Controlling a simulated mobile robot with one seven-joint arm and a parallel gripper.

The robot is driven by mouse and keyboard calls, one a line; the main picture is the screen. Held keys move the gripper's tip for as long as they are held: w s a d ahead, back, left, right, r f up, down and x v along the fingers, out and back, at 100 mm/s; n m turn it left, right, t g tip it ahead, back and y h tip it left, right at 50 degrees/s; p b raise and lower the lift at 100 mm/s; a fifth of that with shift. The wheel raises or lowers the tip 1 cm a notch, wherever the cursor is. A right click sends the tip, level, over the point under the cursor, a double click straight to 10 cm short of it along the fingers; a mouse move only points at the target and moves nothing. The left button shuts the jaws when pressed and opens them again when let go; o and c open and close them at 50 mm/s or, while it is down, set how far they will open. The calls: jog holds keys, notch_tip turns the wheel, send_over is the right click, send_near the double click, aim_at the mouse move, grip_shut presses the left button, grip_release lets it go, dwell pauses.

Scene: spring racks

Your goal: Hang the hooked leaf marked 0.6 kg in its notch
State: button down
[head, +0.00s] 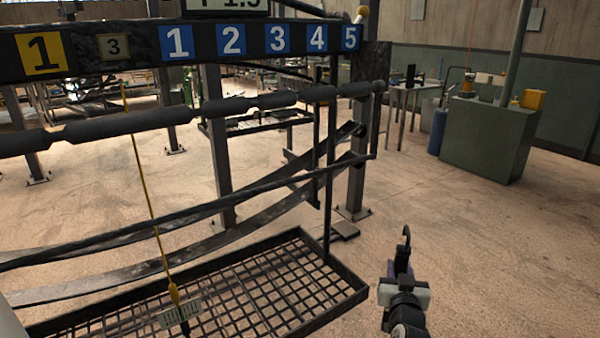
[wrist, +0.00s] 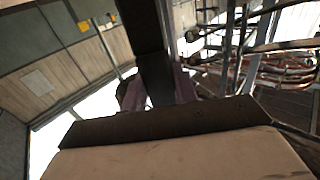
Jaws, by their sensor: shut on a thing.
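My gripper (head: 402,272) is at the lower right of the head view, over open floor to the right of the rack. It is shut on a dark hooked leaf (head: 405,240), whose curved hook points up above the fingers. In the wrist view the leaf shows as a dark strip (wrist: 143,25) between the purplish fingers (wrist: 158,88). No 0.6 kg mark is readable on it. The rack's dark bar (head: 215,108) has thick segments with narrower notches between them. It runs below a beam with blue plates 1 to 5 (head: 231,40). The leaf is apart from the bar.
A mesh tray (head: 350,292) lies under the bar. Long curved dark strips (head: 255,232) cross above it. A post (head: 356,190) stands at the rack's right end.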

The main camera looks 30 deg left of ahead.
jog(key=s+a+r+n+g+y, duration=0.1)
jog(key=s+a+r+n+y, duration=0.15)
jog(key=r, duration=0.45)
jog(key=s+a+r+n+g+y, duration=0.1)
jog(key=a+r, duration=0.3)
jog(key=r, duration=0.3)
jog(key=s+a+r+n+g+y+p, duration=0.1)
jog(key=s+a+r+n+g+y, duration=0.1)
jog(key=s+r, duration=0.8)
jog(key=s+a+r+n+g+y+p, duration=0.1)
jog(key=s+a+r+n+g+y, duration=0.2)
jog(key=s+r, duration=0.7)
jog(key=s+a+g, duration=0.1)
jog(key=a+g, duration=0.1)
jog(key=shift+g+y, duration=0.3)
jog(key=shift+y, duration=0.05)
jog(key=shift+d, duration=0.15)
jog(key=p+x, duration=0.1)
jog(key=x, duration=1)
